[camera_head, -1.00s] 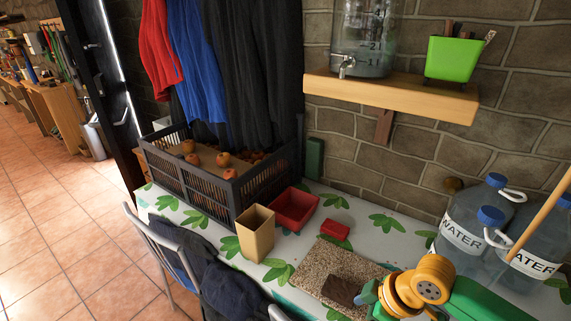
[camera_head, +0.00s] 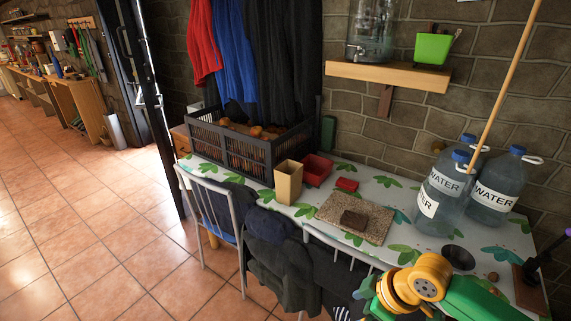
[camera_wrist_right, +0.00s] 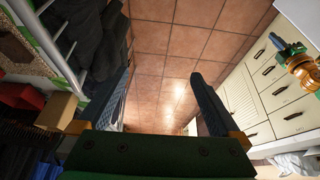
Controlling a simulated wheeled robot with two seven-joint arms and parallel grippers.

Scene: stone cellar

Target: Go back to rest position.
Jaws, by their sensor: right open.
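My right gripper (camera_wrist_right: 161,76) is open in the right wrist view. Its two dark fingers are wide apart with nothing between them, over the tiled floor. In the head view only an orange and green part of my right arm shows at the bottom right, in front of the table; the gripper itself is out of that view.
The leaf-patterned table (camera_head: 408,236) holds a crate (camera_head: 262,157), tan box (camera_head: 288,183), red tray (camera_head: 318,170), speckled mat (camera_head: 375,226) and water bottles (camera_head: 497,190). Chairs (camera_head: 190,185) with dark clothes line its front. The tiled floor (camera_head: 100,220) at left is clear.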

